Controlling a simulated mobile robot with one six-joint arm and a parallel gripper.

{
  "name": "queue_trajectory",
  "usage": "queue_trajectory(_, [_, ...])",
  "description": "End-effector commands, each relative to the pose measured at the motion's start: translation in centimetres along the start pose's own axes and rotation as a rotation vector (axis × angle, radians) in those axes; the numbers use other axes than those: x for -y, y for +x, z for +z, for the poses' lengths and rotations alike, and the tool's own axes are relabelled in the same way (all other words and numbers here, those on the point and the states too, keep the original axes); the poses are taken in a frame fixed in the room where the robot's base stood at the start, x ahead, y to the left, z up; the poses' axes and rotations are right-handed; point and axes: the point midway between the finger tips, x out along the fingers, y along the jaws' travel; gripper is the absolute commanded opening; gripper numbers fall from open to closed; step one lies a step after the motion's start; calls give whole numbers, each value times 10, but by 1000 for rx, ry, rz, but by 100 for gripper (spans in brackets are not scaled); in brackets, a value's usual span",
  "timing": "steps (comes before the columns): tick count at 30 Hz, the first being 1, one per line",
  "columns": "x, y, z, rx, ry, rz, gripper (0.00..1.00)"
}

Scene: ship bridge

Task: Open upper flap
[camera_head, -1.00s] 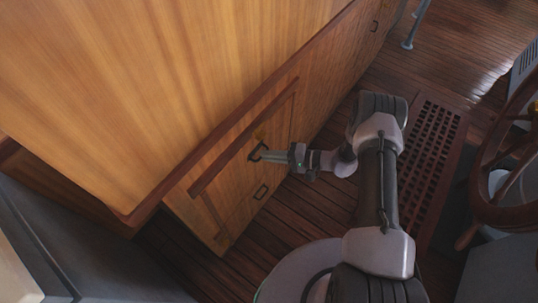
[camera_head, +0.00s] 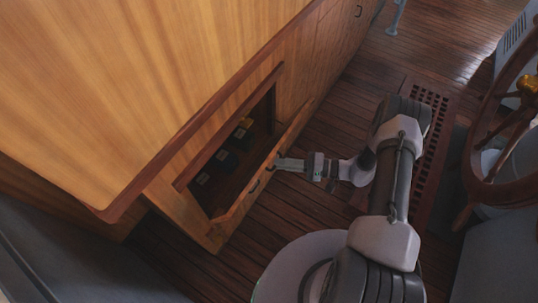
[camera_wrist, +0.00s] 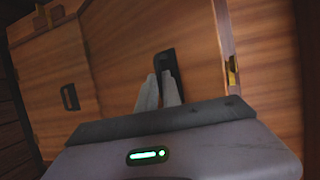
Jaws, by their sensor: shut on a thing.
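The upper flap (camera_head: 293,128) of the wooden cabinet is swung outward and down, seen almost edge-on in the head view. Its dark opening (camera_head: 224,190) shows behind it. My gripper (camera_head: 281,161) is at the flap's outer face, shut on the dark upper handle. In the wrist view, the fingertips (camera_wrist: 161,90) meet at this handle (camera_wrist: 169,66) on the wooden flap (camera_wrist: 120,55). The exact grip on the handle is partly hidden by the fingers.
Several small items (camera_head: 226,160) stand inside the compartment. A lower handle (camera_wrist: 70,97) shows on another panel. The ship's wheel (camera_head: 478,160) is at the right, beside a floor grating (camera_head: 432,130). Wooden floor (camera_head: 330,125) lies clear beside the cabinet.

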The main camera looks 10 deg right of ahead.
Motion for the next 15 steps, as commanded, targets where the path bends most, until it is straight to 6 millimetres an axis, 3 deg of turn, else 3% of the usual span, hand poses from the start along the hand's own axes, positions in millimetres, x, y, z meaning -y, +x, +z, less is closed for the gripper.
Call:
queue_trajectory(1, [-11, -4, 3, 0, 1, 5, 0])
queue_trajectory(3, [-14, -8, 5, 3, 1, 5, 0])
queue_trajectory(13, [-14, -10, 7, 4, 1, 5, 0])
queue_trajectory(15, [-14, -10, 7, 4, 1, 5, 21])
